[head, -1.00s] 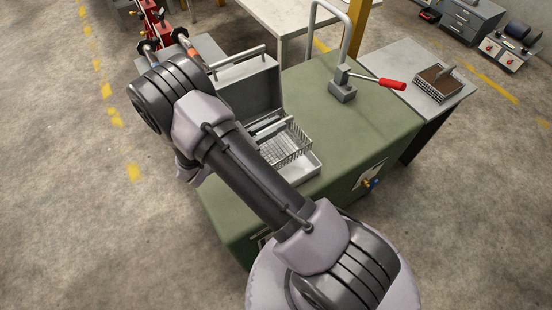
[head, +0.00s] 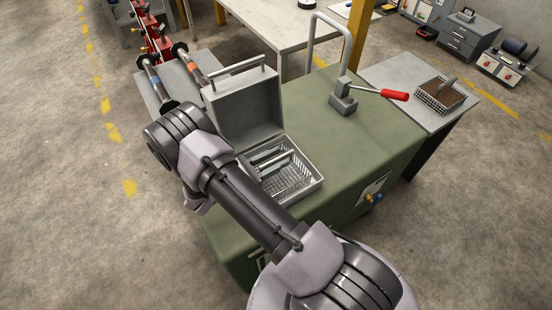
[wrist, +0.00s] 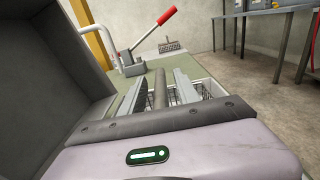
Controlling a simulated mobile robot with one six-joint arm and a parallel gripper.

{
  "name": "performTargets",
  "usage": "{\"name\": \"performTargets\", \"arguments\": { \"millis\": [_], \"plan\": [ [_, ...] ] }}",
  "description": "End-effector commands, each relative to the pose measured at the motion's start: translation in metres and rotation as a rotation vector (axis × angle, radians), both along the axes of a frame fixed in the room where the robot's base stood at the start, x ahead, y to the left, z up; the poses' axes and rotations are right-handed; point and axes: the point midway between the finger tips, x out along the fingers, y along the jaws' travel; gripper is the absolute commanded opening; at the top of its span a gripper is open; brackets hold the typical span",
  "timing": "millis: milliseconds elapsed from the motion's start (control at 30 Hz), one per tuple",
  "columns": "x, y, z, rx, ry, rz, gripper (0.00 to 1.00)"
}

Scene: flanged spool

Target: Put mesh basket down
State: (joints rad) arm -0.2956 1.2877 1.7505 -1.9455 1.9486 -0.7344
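The mesh basket (head: 294,178) sits down inside the open grey lidded box (head: 318,190) on the green bench, its rim about level with the box's rim. In the wrist view, wire mesh (wrist: 206,91) shows beyond my fingers. My gripper (head: 270,160) is over the basket. In the wrist view (wrist: 160,90) its two grey fingers stand apart, one on each side of a dark bar that looks like the basket's handle. A narrow gap shows on both sides of the bar. The basket's underside and near side are hidden.
The box's raised lid (head: 245,108) stands close to my gripper. A press with a red lever (head: 394,95) stands on the green bench (head: 385,140). Another mesh basket with brown contents (head: 440,95) is on the grey side table (head: 408,72). The bench's right half is mostly clear.

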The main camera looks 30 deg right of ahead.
Motion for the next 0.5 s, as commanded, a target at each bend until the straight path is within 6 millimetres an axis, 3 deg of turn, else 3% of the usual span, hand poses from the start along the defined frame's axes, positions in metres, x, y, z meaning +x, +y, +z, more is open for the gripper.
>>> {"name": "performTargets", "arguments": {
  "millis": [300,367,500],
  "plan": [
    [0.000,0.000,0.006,0.000,0.000,0.000,0.38],
    [0.000,0.010,0.005,0.000,-0.001,0.002,0.38],
    [-0.001,0.049,0.006,0.000,-0.002,0.005,0.38]
  ]
}}
